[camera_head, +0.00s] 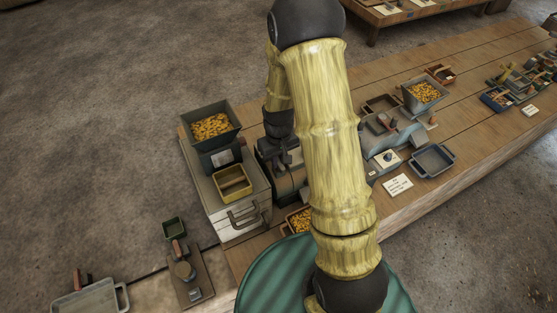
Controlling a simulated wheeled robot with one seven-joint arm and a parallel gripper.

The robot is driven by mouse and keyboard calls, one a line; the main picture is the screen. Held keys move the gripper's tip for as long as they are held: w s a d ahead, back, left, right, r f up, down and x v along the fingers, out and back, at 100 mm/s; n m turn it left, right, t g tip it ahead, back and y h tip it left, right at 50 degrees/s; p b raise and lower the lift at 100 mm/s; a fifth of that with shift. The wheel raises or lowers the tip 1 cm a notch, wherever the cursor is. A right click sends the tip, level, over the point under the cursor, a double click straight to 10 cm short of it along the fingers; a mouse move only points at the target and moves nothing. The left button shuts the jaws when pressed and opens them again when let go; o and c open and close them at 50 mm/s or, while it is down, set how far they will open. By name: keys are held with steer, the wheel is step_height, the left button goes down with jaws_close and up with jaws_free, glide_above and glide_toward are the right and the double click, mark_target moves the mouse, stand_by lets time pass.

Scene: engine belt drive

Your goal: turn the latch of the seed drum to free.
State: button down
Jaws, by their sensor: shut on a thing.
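My gripper (282,157) points down at a dark grey machine (291,184) on the wooden bench, just right of the white box with the hopper. It is shut on a small part at the machine's top, which looks like the latch of the seed drum. The fingertips are small and dark, so the latch's shape and angle cannot be made out. My own yellow arm covers the machine's right side. A blue-grey body (404,139) shows right of the arm; I cannot tell whether it belongs to the same machine.
A dark hopper of yellow seed (211,126) and a yellow tray (233,182) stand on the white box (237,219) at left. Another seed hopper (424,92) and a blue-grey tray (433,160) are at right.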

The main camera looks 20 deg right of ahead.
mark_target(279, 162)
steer(key=c, duration=1.4)
jaws_free()
step_height(279, 162, up, 18)
steer(key=b, duration=0.2)
steer(key=shift+f+b, duration=0.25)
steer(key=shift+b, duration=0.15)
steer(key=s+f+t, duration=0.1)
steer(key=s, duration=0.3)
steer(key=s+f+m, duration=0.1)
steer(key=s+f, duration=0.1)
steer(key=s, duration=0.2)
steer(key=s+f+m+t, duration=0.1)
steer(key=s, duration=0.3)
steer(key=shift+d+f+t, duration=0.15)
steer(key=shift+d+t, duration=0.05)
steer(key=shift+t, duration=0.1)
